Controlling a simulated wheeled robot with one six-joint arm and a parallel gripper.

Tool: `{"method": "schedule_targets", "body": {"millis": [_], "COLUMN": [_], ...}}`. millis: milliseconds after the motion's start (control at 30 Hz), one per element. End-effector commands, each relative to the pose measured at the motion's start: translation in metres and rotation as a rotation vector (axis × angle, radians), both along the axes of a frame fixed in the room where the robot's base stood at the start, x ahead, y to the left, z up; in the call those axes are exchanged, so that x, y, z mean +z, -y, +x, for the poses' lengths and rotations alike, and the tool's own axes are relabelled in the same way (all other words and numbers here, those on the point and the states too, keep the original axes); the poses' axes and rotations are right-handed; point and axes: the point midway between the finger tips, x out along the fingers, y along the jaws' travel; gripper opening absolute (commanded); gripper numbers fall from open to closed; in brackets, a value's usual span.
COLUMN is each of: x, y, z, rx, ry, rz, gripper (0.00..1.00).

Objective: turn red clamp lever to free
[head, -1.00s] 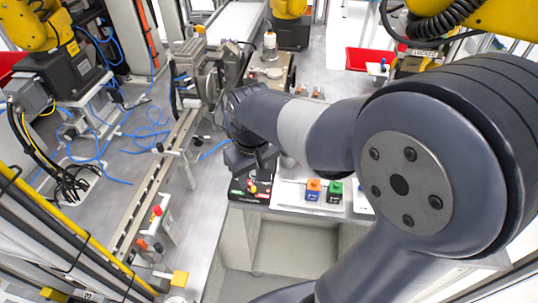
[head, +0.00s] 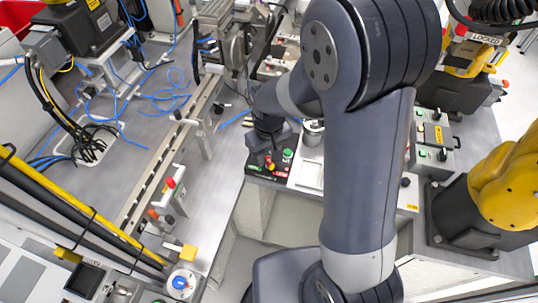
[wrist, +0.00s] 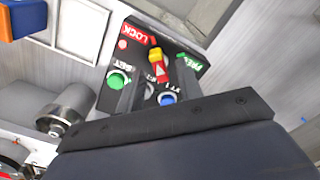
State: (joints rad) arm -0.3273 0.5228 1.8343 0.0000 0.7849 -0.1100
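The black control panel (head: 268,172) stands at the table's front edge, below my gripper in the head view. In the wrist view the panel (wrist: 178,50) has a red LOCK label (wrist: 137,33) at upper left and a green label (wrist: 189,68), partly cut by the finger, at right. The red lever (wrist: 162,72) with a yellow tip lies between these labels; it also shows in the head view (head: 269,163). My gripper (wrist: 158,88) is over the panel, its two dark fingers apart on either side of the lever's lower part. Contact cannot be told.
A green button (wrist: 118,79) and a blue button (wrist: 167,99) sit close to the fingers. An orange-and-blue block (wrist: 22,18) is at the upper left. A rail (head: 180,130) runs left of the arm.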

Motion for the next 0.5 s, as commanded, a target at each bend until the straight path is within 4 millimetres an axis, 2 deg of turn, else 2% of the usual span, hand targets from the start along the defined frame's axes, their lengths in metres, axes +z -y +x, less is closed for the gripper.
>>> {"method": "schedule_targets", "body": {"millis": [133,433,500], "x": [-0.0095,-0.0115,-0.0115], "y": [0.0003,0.0001,0.0001], "z": [-0.0005,-0.0003,-0.0002], "rx": [0.000,0.000,0.000], "ry": [-0.001,0.001,0.001], "rz": [0.000,0.000,0.000], "gripper": [0.35,0.35,0.30]}}
